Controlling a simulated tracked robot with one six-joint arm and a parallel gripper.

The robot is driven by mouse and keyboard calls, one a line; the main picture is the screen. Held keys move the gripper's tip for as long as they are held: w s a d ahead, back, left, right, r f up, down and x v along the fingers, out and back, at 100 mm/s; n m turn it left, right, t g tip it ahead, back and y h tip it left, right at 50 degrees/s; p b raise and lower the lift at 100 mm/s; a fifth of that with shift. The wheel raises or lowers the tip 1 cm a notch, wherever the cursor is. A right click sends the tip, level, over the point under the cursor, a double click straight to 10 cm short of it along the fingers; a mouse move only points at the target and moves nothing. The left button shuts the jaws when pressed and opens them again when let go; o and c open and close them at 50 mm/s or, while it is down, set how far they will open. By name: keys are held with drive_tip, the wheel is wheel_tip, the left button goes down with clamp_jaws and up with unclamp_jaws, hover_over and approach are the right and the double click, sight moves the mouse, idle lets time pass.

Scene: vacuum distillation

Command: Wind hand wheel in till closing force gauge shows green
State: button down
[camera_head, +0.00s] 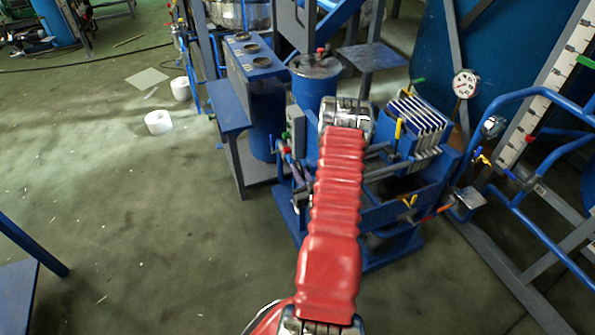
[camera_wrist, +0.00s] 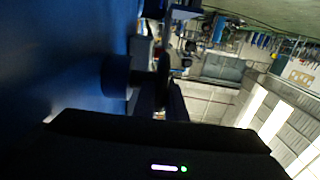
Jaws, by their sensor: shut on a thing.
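The filter press (camera_head: 400,185) is a blue frame with a pack of pale plates (camera_head: 418,118) at its right. My red-sleeved arm reaches over its left part and hides my gripper and most of that end in the head view. In the wrist view my gripper (camera_wrist: 168,100) is dark, its fingers shut on a dark, edge-on part that looks like the hand wheel (camera_wrist: 163,58). A dark blue round part (camera_wrist: 116,76) lies just left of it. A round white gauge (camera_head: 465,83) stands behind the plates, its needle reddish; I see no clear green on it.
A blue bench (camera_head: 232,118) and a blue lidded drum (camera_head: 315,80) stand close behind and left of the press. A blue tubular rail (camera_head: 530,95) and a tall scale board (camera_head: 545,85) are at right. The floor at front left is mostly free.

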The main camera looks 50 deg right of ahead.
drive_tip(key=shift+a+t, duration=0.2)
drive_tip(key=shift+t, duration=0.5)
idle(0.3)
drive_tip(key=c, duration=1.8)
unclamp_jaws()
drive_tip(key=shift+h, duration=0.4)
drive_tip(key=shift+d, duration=0.1)
drive_tip(key=shift+s, duration=0.1)
drive_tip(key=shift+s, duration=0.2)
drive_tip(key=v, duration=1.3)
drive_tip(key=shift+a, duration=0.2)
